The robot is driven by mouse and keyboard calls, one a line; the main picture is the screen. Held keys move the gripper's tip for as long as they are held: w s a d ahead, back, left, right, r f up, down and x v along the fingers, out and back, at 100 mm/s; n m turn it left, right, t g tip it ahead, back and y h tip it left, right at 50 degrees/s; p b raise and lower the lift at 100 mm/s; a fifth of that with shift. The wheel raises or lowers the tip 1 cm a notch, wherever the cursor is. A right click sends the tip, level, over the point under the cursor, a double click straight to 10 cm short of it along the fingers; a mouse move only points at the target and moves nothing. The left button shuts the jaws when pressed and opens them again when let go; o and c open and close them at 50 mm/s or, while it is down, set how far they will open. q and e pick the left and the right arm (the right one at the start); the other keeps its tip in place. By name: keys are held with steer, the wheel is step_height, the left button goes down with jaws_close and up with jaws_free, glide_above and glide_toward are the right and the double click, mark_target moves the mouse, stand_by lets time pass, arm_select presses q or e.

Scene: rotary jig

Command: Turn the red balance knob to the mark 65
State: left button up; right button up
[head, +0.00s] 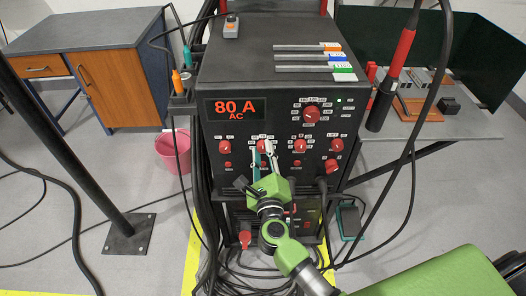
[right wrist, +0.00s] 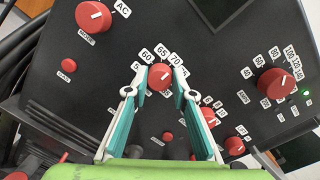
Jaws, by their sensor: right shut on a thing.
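The red balance knob (right wrist: 160,77) sits on the dark machine panel, with white number tags around its far side; 60, 65 and 70 are readable. It also shows in the head view (head: 264,146), partly covered by the fingers. My right gripper (right wrist: 159,95) has one teal-and-white fingertip on each side of the knob and is shut on it. In the head view the green right gripper (head: 263,150) reaches up to the panel from below. The knob's white pointer line is small and seems to lean towards 65 or 70; I cannot tell exactly which. My left gripper is out of view.
The display (head: 235,110) reads 80 A AC. Other red knobs flank the gripper, including a larger one (right wrist: 276,83) at right and one (right wrist: 93,16) at upper left. Cables hang on both sides of the machine. A pink bin (head: 173,152) stands left.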

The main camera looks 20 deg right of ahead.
steer(key=shift+r+n+p, duration=0.25)
steer(key=shift+n+p, duration=0.25)
steer(key=shift+p, duration=0.15)
steer(key=n+p, duration=0.5)
steer(key=shift+f+p, duration=0.1)
steer(key=shift+p, duration=0.2)
steer(key=shift+n+p, duration=0.3)
steer(key=shift+n, duration=0.3)
steer(key=shift+f, duration=0.1)
steer(key=o, duration=1.1)
steer(key=shift+w+f+g, duration=0.1)
steer(key=shift+g, duration=0.2)
